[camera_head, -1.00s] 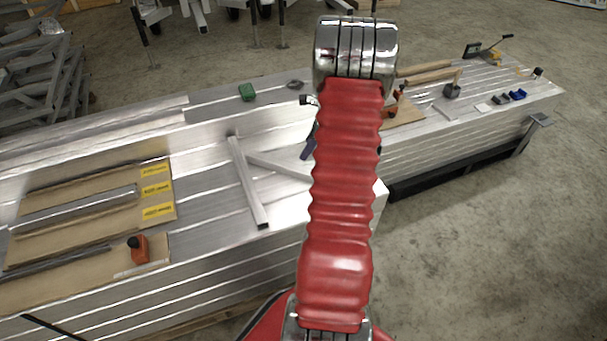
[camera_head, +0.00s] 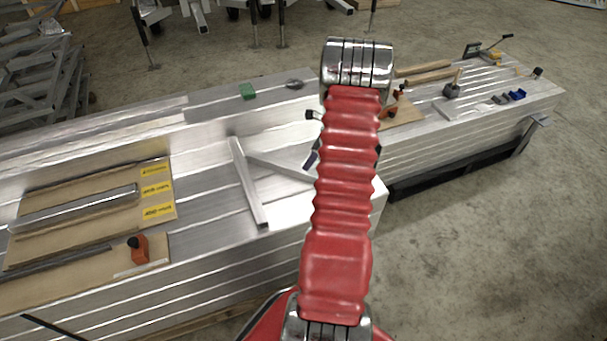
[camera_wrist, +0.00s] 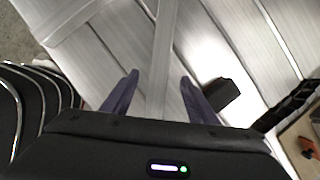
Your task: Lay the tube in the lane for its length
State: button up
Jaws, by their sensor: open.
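A pale aluminium tube (camera_head: 280,169) lies on the metal trailer deck, its left end by a second tube (camera_head: 248,182) that lies crosswise. My gripper (camera_wrist: 157,88) is open, its two purple fingers on either side of a pale tube (camera_wrist: 164,50) in the wrist view. I cannot tell whether they touch it. In the head view my arm hides most of the gripper and the first tube's right end. The lane board (camera_head: 95,227) on the left has lanes with three yellow labels (camera_head: 156,190), too small to read surely. A tube (camera_head: 75,209) lies on this board.
An orange-red tool (camera_head: 139,248) stands on the board's near part, beside dark strips (camera_head: 60,258). Wooden bars (camera_head: 425,75) and small tools lie on the right deck. A dark block (camera_wrist: 222,93) is near the right finger.

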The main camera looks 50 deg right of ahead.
aim_at(304, 173)
jog(key=shift+x, duration=1.85)
jog(key=shift+x, duration=2.6)
jog(key=shift+d, duration=0.1)
grip_shut()
